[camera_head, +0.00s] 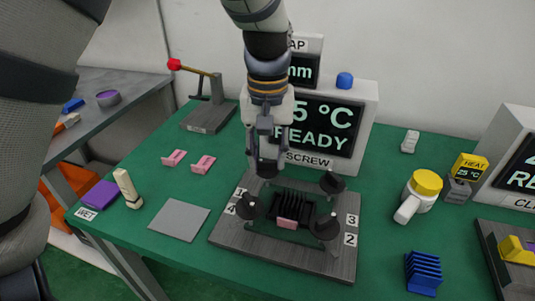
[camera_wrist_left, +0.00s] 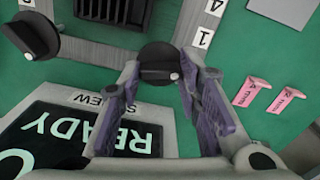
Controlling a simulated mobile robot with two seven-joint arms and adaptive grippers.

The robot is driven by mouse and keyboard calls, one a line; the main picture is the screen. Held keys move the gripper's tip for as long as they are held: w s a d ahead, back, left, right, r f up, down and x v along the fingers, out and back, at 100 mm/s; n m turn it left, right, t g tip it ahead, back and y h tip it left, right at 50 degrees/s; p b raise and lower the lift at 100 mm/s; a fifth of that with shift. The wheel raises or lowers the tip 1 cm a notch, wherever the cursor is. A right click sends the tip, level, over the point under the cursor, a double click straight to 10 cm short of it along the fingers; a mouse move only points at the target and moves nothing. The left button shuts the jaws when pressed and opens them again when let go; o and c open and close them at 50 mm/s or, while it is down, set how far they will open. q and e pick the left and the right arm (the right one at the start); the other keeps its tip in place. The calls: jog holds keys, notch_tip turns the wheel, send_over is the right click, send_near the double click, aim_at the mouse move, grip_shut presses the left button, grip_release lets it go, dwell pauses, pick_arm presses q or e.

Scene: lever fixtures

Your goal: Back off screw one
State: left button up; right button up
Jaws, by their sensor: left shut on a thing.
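A grey fixture plate (camera_head: 225,235) stands on the green table and bears a black finned block (camera_head: 293,210) with a pink piece at its front. Black screw knobs sit at its corners: back right (camera_head: 332,182), front right (camera_head: 326,226) and front left (camera_head: 250,207). The back-left knob, screw one (camera_wrist_left: 160,60), lies beside the label 1 in the left wrist view. My left gripper (camera_head: 266,155) reaches down over it, with the fingers at either side of the knob, shut on it. The gripper partly hides this knob in the head view. My right gripper is not in view.
A SCREW display (camera_head: 365,110) reading READY stands close behind the fixture. Pink clips (camera_head: 203,164), a grey mat (camera_head: 180,220) and a beige block (camera_head: 128,188) lie to the left. A yellow-lidded white jug (camera_head: 420,190) and blue heatsink (camera_head: 423,272) stand right.

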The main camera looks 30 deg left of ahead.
aim_at(267, 160)
pick_arm(q)
jog(key=n, duration=0.5)
jog(key=shift+n, duration=0.6)
jog(key=o, duration=1.1)
jog(key=shift+o, duration=0.2)
notch_tip(267, 160, up, 12)
